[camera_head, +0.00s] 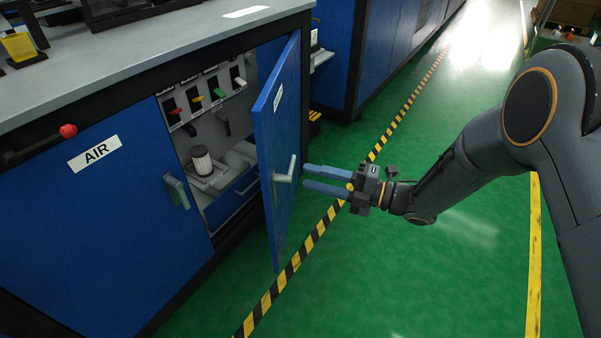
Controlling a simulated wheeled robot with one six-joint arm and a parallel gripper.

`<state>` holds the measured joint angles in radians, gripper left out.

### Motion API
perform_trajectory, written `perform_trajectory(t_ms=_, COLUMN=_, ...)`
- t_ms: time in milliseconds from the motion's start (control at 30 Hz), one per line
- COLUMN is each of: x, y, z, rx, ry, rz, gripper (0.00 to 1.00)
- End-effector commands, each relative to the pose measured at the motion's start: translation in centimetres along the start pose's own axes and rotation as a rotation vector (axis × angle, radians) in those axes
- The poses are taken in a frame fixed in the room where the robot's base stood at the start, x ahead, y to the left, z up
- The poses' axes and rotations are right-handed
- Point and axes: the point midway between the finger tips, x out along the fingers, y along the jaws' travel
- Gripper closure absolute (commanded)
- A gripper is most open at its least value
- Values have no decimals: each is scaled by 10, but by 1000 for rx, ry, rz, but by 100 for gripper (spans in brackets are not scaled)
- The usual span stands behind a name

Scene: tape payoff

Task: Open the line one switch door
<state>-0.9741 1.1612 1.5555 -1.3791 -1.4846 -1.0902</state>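The blue switch door (268,155) stands swung well out from the cabinet, hinged at its far right side. A label on it is seen at a slant and I cannot read it. Its pale lever handle (286,174) is on the face turned toward my gripper. My gripper (305,179) is just right of the handle, its two blue fingers apart and pointing left at the door. Nothing shows between the fingers. I cannot tell whether a fingertip touches the handle. Inside the opening are several coloured switches (197,97) and a white ribbed cylinder (202,160).
The AIR panel (93,220) with its own handle (176,190) is left of the opening. A red-tipped lever (68,131) juts from the cabinet. The grey worktop (130,60) overhangs above. Green floor (430,280) with striped tape (320,228) is clear at right.

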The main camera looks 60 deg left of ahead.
Motion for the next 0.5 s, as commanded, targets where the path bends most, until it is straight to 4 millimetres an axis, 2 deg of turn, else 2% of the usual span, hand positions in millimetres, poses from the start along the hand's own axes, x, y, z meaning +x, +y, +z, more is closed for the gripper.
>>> perform_trajectory(t_ms=133, x=-13, y=0, z=0, rx=1, ry=-1, rz=-1, gripper=69)
perform_trajectory(t_ms=433, x=-16, y=0, z=0, rx=0, ry=0, rz=-1, gripper=69)
perform_trajectory(t_ms=500, x=-16, y=0, z=1, rx=1, ry=-3, rz=-2, gripper=79)
